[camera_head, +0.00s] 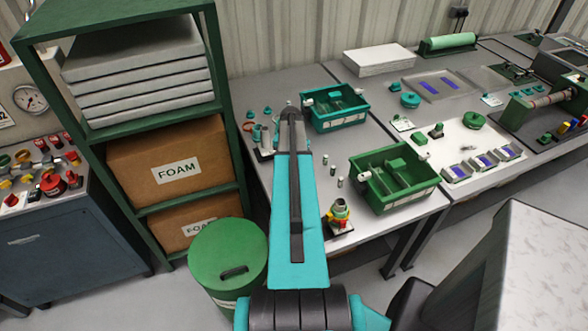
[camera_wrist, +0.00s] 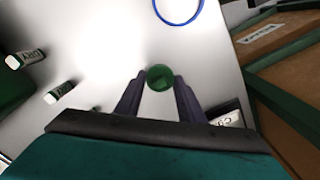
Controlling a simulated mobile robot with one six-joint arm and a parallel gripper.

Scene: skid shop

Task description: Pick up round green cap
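The round green cap (camera_wrist: 160,78) shows in the wrist view, between the two dark fingertips of my gripper (camera_wrist: 160,82). The fingers stand apart with one on each side of the cap, very close to it. I cannot tell whether they press on it or whether the cap still rests on the light table (camera_wrist: 110,40). In the head view my teal arm reaches over the table and hides the gripper's tips and the cap.
Small labelled vials (camera_wrist: 60,92) and a blue ring (camera_wrist: 178,22) lie near the gripper. A teal bin (camera_head: 340,123) and a green bin (camera_head: 398,205) stand right of my arm. A green shelf (camera_head: 120,131) with foam boxes stands left, a green drum (camera_head: 225,250) in front.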

